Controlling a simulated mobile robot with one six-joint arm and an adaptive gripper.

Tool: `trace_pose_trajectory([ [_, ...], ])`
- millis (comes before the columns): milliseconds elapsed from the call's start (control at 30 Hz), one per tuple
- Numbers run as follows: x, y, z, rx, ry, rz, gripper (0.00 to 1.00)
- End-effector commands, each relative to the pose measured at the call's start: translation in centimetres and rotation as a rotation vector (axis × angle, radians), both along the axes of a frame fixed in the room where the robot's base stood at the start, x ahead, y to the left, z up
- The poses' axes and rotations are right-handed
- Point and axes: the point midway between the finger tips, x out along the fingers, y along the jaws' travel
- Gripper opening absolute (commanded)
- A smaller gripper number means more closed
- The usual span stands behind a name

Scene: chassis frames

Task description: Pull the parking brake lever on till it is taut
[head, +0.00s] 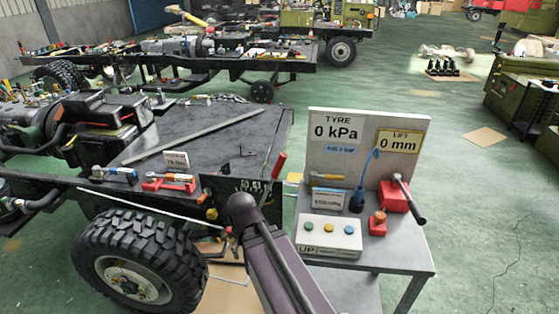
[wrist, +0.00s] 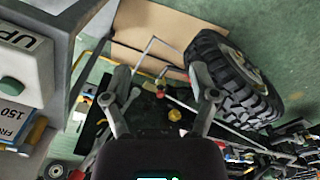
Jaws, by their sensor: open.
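A lever with a red grip (head: 279,165) stands tilted at the chassis frame's right corner in the head view, and it looks like the parking brake lever. A thin pale cable or rod (head: 150,207) runs along the frame side above the tyre to a small red-orange joint (head: 228,231). My gripper (wrist: 160,76) is open and empty in the wrist view. A small red piece (wrist: 160,93) shows between and beyond its fingers, near a yellow knob (wrist: 174,115). I cannot make out the lever's grip surely in the wrist view.
A big tyre (head: 130,265) stands left of my arm. A cart (head: 380,255) at right carries a button box (head: 329,236), a display panel and a red block with a handle (head: 392,196). Cardboard (head: 222,292) lies below. Green floor at right is mostly clear.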

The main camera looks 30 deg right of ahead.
Motion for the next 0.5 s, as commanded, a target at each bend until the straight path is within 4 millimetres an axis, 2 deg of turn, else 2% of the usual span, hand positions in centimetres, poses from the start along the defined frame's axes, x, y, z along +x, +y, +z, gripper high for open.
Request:
trace_pose_trajectory([
  [267,3.6,-2.5,3.8,0.008,-0.021,-0.194,0.76],
  [500,8.5,-6.0,8.6,0.026,-0.054,-0.495,0.76],
])
